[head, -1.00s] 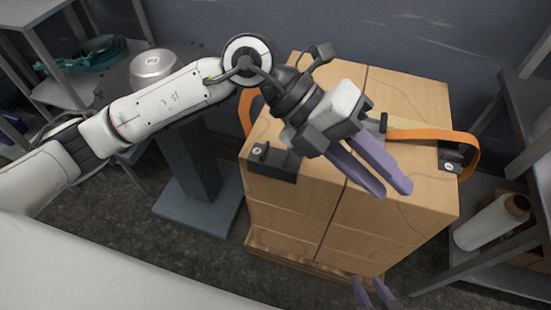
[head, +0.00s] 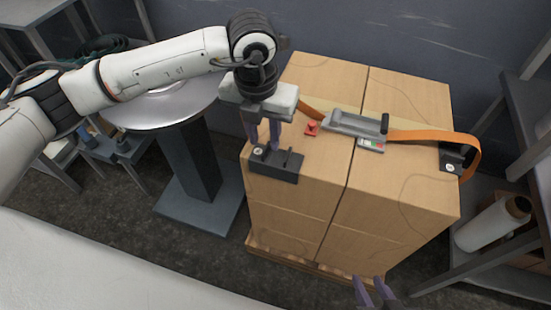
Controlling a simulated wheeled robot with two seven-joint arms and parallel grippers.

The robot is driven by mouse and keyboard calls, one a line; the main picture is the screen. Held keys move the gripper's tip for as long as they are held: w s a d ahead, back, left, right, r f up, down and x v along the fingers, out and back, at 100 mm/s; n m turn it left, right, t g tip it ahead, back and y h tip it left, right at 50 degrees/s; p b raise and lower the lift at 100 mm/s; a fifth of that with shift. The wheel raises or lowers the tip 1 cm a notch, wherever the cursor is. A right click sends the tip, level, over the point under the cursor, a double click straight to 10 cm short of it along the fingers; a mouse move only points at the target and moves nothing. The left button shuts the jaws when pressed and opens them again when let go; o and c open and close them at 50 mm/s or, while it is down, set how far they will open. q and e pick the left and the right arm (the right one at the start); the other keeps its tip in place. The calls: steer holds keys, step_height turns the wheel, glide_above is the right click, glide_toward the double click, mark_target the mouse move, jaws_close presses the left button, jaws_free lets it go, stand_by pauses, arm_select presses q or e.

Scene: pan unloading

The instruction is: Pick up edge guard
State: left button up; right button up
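A black edge guard (head: 284,174) sits on the near left top edge of the carton stack (head: 330,190). A second black edge guard (head: 452,157) sits at the right edge under the orange strap (head: 425,136). My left gripper (head: 275,146) points down at the left edge guard, its purple fingers apart. Its fingertips are just above or behind the guard's upper part; I cannot tell whether they touch it. My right gripper (head: 370,290) shows only its purple fingertips at the bottom edge, apart and empty.
A grey buckle (head: 353,123), a small red piece (head: 312,128) and a small grey device (head: 371,145) lie on the carton top. A round pedestal table (head: 195,170) stands left. A shelf with a white film roll (head: 492,223) stands right.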

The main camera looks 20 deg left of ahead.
mark_target(265, 149)
arm_select(q)
steer(key=f, duration=0.3)
steer(key=shift+w+f, duration=0.2)
steer(key=shift+f, duration=0.1)
jaws_close()
steer(key=shift+r, duration=0.1)
